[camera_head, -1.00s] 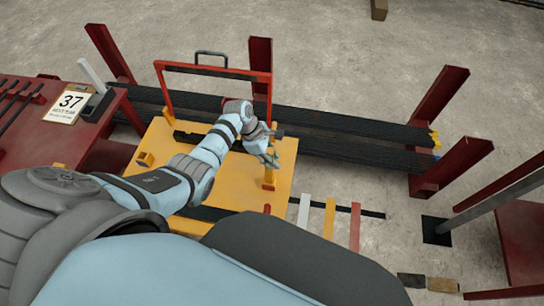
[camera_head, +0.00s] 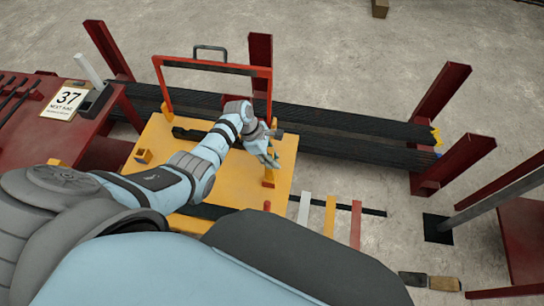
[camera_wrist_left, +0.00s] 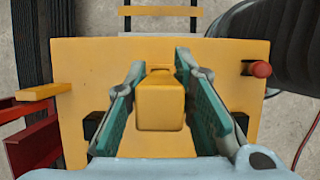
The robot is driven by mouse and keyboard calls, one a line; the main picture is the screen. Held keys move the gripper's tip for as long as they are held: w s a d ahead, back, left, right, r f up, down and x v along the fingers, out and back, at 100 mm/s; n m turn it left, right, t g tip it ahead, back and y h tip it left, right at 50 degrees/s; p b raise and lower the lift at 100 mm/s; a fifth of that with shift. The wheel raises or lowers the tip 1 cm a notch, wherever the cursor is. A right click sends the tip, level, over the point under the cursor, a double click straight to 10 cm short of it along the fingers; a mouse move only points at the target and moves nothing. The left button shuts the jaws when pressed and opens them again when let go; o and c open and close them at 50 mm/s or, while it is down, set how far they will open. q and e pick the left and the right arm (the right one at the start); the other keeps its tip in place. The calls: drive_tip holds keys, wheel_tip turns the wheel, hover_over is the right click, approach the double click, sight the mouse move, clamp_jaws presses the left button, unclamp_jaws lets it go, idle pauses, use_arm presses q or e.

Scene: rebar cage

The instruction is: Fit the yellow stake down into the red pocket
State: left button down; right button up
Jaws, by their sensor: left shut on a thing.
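My left gripper (camera_head: 266,154) is above the right part of a yellow plate (camera_head: 222,188). The left wrist view shows its green-padded fingers (camera_wrist_left: 161,105) shut on the sides of the yellow stake (camera_wrist_left: 160,107), seen from above. In the head view the lower part of the stake (camera_head: 269,179) shows below the fingers, upright near the plate's right edge. I cannot tell whether its lower end touches the plate. A short red round piece (camera_head: 267,206) stands nearer to me; it also shows in the left wrist view (camera_wrist_left: 261,69). No open red pocket can be made out clearly.
Dark bars (camera_head: 340,134) lie behind, between dark red posts (camera_head: 440,92). White, yellow and red strips (camera_head: 330,216) lie to the right. A table with a "37" card (camera_head: 66,101) is at left.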

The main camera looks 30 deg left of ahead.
use_arm(q)
drive_tip(key=shift+f+b, duration=0.75)
drive_tip(key=shift+f, duration=0.3)
drive_tip(key=c, duration=1.3)
unclamp_jaws()
drive_tip(key=v, duration=1.2)
drive_tip(key=shift+a, duration=0.1)
